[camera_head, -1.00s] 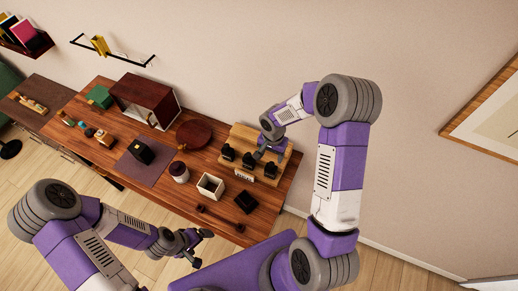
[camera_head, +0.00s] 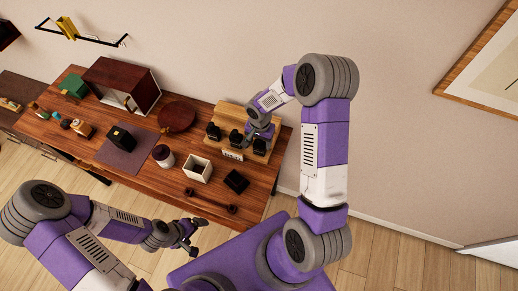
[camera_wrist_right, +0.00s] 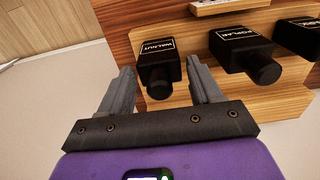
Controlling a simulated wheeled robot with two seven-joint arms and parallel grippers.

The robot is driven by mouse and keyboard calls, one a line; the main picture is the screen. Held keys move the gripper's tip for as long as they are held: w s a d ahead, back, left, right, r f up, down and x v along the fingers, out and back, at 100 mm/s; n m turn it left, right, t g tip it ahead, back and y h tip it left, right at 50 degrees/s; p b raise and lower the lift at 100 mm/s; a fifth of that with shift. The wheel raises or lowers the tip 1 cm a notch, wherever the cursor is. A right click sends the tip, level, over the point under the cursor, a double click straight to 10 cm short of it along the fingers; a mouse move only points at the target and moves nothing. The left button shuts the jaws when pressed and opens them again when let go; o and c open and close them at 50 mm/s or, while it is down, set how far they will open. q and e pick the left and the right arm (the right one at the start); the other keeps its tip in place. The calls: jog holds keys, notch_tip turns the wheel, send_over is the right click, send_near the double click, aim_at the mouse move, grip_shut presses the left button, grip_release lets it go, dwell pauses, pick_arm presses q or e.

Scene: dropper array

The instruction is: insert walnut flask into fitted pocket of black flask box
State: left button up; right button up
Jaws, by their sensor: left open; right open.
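The walnut flask (camera_wrist_right: 157,66) is black, with a rounded cap and a white WALNUT label. In the right wrist view it sits on the wooden rack between the fingers of my right gripper (camera_wrist_right: 160,88). The gripper is open, with a visible gap to the flask on the right side. In the head view my right gripper (camera_head: 260,134) is at the rightmost flask of the row. A small black box (camera_head: 236,181) lies at the table front. Another black box (camera_head: 120,137) stands on a purple mat. I cannot tell which has the fitted pocket. My left gripper (camera_head: 187,236) is open and empty, off the table.
The poplar flask (camera_wrist_right: 242,50) stands beside the walnut flask, with another black flask (camera_wrist_right: 304,38) beyond. A white open box (camera_head: 198,169), a lidded jar (camera_head: 163,156) and a dark dumbbell-shaped bar (camera_head: 211,201) occupy the table front. A brown cabinet (camera_head: 120,86) stands at the back.

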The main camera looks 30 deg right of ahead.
jog(key=shift+c, duration=0.3)
jog(key=c, duration=0.7)
jog(key=shift+r+p, duration=2.3)
jog(key=shift+r, duration=1.6)
